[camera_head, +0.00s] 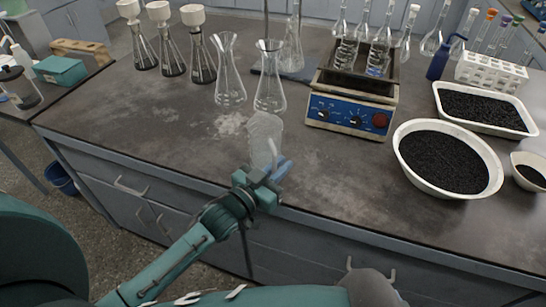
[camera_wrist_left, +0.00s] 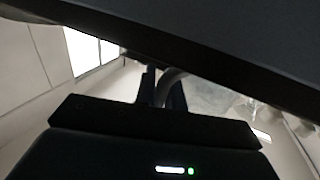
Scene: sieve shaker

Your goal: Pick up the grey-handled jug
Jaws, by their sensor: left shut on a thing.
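The jug (camera_head: 265,132) is clear and frosted-looking, near the front edge of the bench in the head view. My left gripper (camera_head: 272,172) is at the jug's near side, shut on its grey handle. In the left wrist view the curved grey handle (camera_wrist_left: 171,86) passes between the dark fingers of my left gripper (camera_wrist_left: 163,92). The jug's pale body (camera_wrist_left: 210,96) shows blurred behind it. The gripper partly hides the jug's lower part, and I cannot tell whether its base touches the bench. My right gripper is not in view.
Two clear flasks (camera_head: 230,85) (camera_head: 270,92) stand just behind the jug. A blue-fronted device (camera_head: 349,117) holding flasks stands behind right. A white bowl (camera_head: 401,160) of black granules and a white tray (camera_head: 535,122) lie right. The bench (camera_head: 130,125) left of the jug is clear.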

